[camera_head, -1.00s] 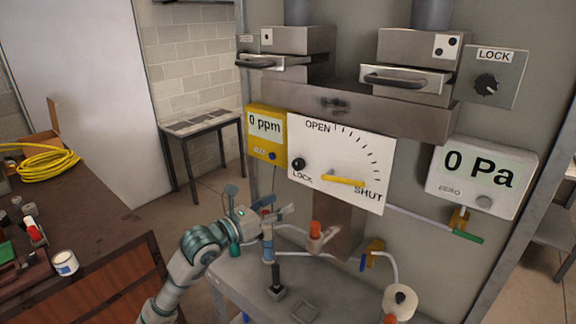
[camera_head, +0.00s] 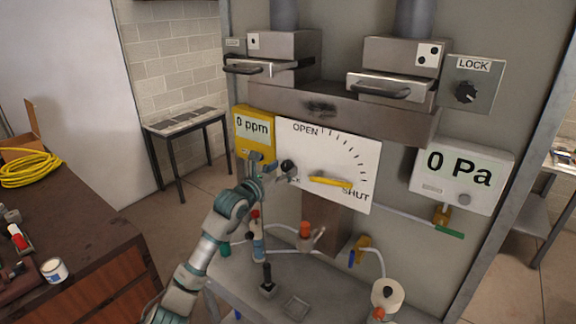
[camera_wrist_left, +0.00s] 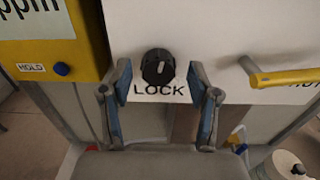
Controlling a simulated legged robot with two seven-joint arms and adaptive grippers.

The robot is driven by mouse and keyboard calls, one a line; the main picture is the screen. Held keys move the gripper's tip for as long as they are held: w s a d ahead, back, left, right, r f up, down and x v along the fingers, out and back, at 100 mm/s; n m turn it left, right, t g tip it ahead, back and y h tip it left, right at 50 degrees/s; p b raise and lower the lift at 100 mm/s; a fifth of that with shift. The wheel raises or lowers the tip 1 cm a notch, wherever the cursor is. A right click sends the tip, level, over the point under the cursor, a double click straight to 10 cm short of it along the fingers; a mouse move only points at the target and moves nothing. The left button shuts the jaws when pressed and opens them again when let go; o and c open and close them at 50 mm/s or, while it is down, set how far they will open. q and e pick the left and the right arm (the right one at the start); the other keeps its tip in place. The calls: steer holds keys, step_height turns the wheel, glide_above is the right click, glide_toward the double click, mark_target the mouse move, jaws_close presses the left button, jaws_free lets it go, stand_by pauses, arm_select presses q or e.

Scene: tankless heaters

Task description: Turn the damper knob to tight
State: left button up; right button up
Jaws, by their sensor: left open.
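The black damper knob (camera_head: 288,166) sits at the lower left of the white damper panel (camera_head: 350,150). In the left wrist view the knob (camera_wrist_left: 158,67) stands above the word LOCK, between and just beyond the fingertips. A yellow lever (camera_head: 331,182) on the panel points right toward SHUT; its grey pivot end shows in the left wrist view (camera_wrist_left: 285,76). My left gripper (camera_head: 272,170) is open in front of the knob, fingers on either side and apart from it, covering part of the LOCK label in the head view. My right gripper is not in view.
A yellow meter (camera_head: 255,133) reading 0 ppm is close left of the panel. A 0 Pa gauge (camera_head: 461,175) and another LOCK knob (camera_head: 466,92) are at right. Below are a grey bench (camera_head: 325,285) with pipes and valves.

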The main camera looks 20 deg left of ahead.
arm_select(q)
steer(key=shift+w+a+f, duration=0.1)
steer(key=shift+w+a, duration=0.55)
steer(key=shift+a, duration=0.15)
steer(key=shift+w+d, duration=0.1)
steer(key=shift+d, duration=1.05)
steer(key=shift+c, duration=1.2)
steer(key=shift+d, duration=0.3)
steer(key=c, duration=0.8)
steer(key=shift+w+a, duration=0.1)
steer(key=shift+a, duration=0.1)
steer(key=shift+c, duration=0.6)
steer(key=shift+a+f, duration=0.1)
steer(key=shift+a, duration=0.4)
steer(key=shift+d, duration=0.35)
steer(key=shift+a, duration=0.1)
